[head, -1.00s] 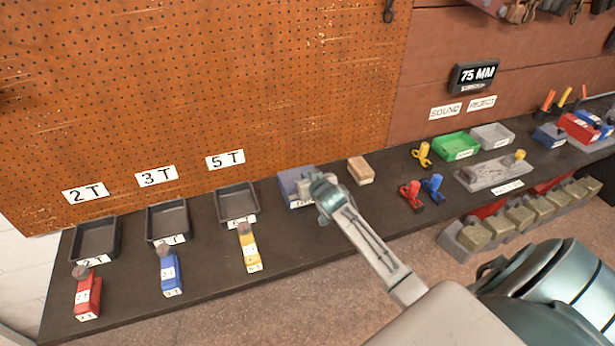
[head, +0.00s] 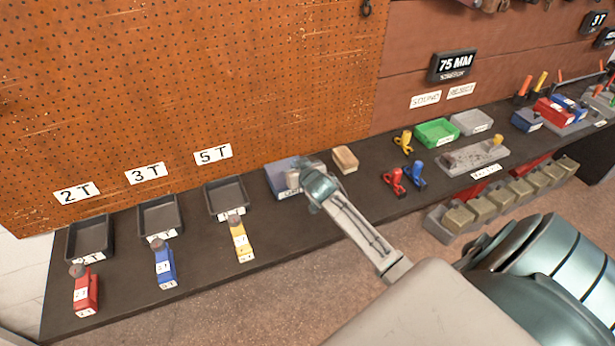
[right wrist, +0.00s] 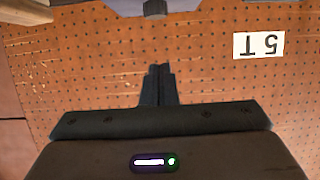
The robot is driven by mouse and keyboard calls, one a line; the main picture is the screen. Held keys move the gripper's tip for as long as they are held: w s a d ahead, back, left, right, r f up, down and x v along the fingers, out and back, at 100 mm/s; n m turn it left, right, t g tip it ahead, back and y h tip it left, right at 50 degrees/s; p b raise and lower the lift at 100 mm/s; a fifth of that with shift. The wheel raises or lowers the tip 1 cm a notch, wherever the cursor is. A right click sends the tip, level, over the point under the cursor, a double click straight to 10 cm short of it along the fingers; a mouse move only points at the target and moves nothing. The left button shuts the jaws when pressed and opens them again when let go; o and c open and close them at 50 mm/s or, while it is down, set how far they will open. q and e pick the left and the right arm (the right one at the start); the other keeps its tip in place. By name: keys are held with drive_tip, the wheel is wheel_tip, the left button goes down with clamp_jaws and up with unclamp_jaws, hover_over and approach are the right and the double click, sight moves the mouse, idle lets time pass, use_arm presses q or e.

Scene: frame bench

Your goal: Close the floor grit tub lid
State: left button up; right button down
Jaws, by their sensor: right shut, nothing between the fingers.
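No tub with a lid that I can name for certain as the floor grit tub shows. A blue-grey box (head: 278,184) with a white label I cannot read stands on the dark bench, partly hidden by my right gripper. My right gripper (head: 293,178) is at or over this box in the head view; contact cannot be told. In the right wrist view its fingers (right wrist: 158,70) are shut and empty in front of the pegboard. A dark knob (right wrist: 155,8) on a grey-blue shape shows at that view's top edge. My left gripper is not in view.
Dark trays (head: 88,238) and red, blue and yellow blocks (head: 240,240) lie left on the bench. A wooden block (head: 345,157) sits right of the box.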

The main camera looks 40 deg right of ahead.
drive_tip(key=s+a+f+n+g+y+b, duration=0.1)
drive_tip(key=s+a+f+g, duration=0.3)
drive_tip(key=s, duration=0.9)
drive_tip(key=s+a+r+n+g, duration=0.15)
drive_tip(key=s+a, duration=0.45)
drive_tip(key=s, duration=0.7)
drive_tip(key=s+a+f+n+g+y+b, duration=0.15)
drive_tip(key=s+a+g, duration=0.3)
drive_tip(key=s, duration=0.85)
wheel_tip(320, 180, down, 34)
drive_tip(key=s+d+r+g+b, duration=0.1)
drive_tip(key=d, duration=0.2)
drive_tip(key=s+f+m+g+b, duration=0.1)
drive_tip(key=s+f, duration=1.7)
drive_tip(key=f, duration=0.2)
drive_tip(key=shift+s+d, duration=0.15)
drive_tip(key=shift+d, duration=0.15)
